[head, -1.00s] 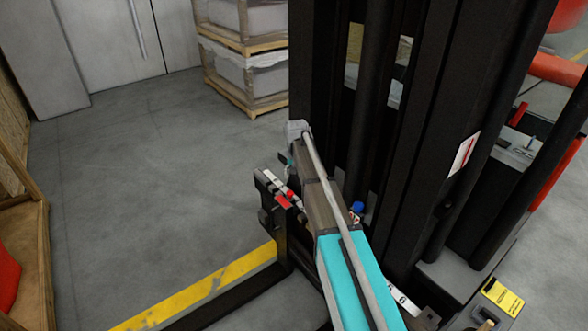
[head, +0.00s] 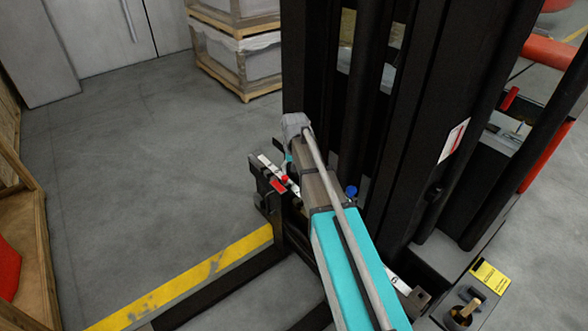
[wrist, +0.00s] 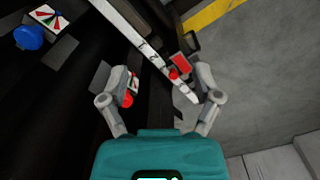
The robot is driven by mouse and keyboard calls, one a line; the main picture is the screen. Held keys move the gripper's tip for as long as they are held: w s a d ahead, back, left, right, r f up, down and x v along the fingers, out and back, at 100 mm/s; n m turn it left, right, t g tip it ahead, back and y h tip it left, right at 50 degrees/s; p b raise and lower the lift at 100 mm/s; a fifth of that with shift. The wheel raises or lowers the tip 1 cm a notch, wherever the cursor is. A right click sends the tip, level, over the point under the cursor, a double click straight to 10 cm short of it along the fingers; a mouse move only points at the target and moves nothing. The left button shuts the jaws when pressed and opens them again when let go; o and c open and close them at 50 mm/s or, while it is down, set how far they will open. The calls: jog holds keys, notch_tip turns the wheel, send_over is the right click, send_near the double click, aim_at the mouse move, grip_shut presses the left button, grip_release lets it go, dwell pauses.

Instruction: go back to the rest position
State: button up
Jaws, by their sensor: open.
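My gripper (wrist: 160,82) shows in the wrist view with its two grey fingers spread apart. Nothing is held between them. A pale strip with a red button and a red tag (wrist: 181,66) lies beyond the fingers and crosses the gap between them in the picture; I cannot tell how far off it is. The same red tag seems to show in the head view (head: 278,186). In the head view my gripper cannot be made out clearly. No nosecone is near the fingers.
A wooden crate (head: 38,240) with a red object (head: 8,270) stands at the left edge. Stacked, wrapped loads on pallets (head: 240,60) stand at the back. A yellow floor stripe (head: 190,277) runs at the front. Grey floor (head: 130,150) between them is clear.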

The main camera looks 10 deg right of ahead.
jog(key=shift+s, duration=0.1)
jog(key=s+r+n+p, duration=0.1)
jog(key=s+r+p, duration=0.2)
jog(key=s, duration=0.7)
jog(key=s+r+p, duration=0.4)
jog(key=s, duration=0.7)
jog(key=shift+n, duration=0.4)
jog(key=shift+a, duration=0.1)
dwell(1.0)
